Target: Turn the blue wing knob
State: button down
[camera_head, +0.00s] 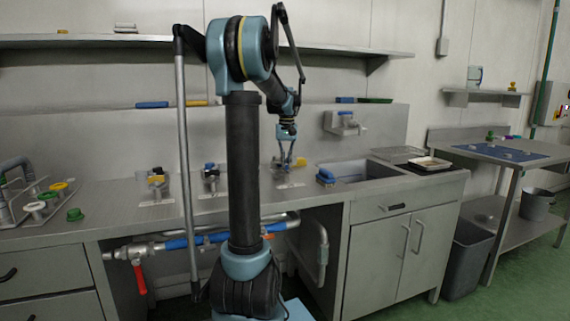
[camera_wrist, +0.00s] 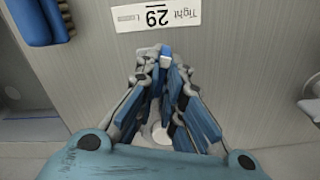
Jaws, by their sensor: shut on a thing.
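My gripper (camera_head: 286,162) reaches down to the steel worktop, at a fitting left of the sink. In the wrist view my gripper (camera_wrist: 163,72) has its fingers closed together at the tips. A small blue and pale tip, apparently the blue wing knob (camera_wrist: 165,52), shows between and just beyond the fingertips. The fingers hide most of it, and I cannot tell its turn angle.
A blue brush (camera_head: 325,177) lies right of my gripper, beside the sink (camera_head: 352,171). Other small fittings (camera_head: 210,178) (camera_head: 156,185) stand to the left along the worktop (camera_head: 120,207). A shelf (camera_head: 90,40) runs above.

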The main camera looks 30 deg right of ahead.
jog(key=m, duration=0.7)
jog(key=shift+a, duration=0.1)
jog(key=m, duration=0.7)
dwell(0.4)
jog(key=c, duration=1.7)
grip_release()
jog(key=shift+w, duration=0.1)
jog(key=shift+r, duration=0.1)
notch_tip(320, 180, up, 12)
jog(key=shift+f, duration=0.15)
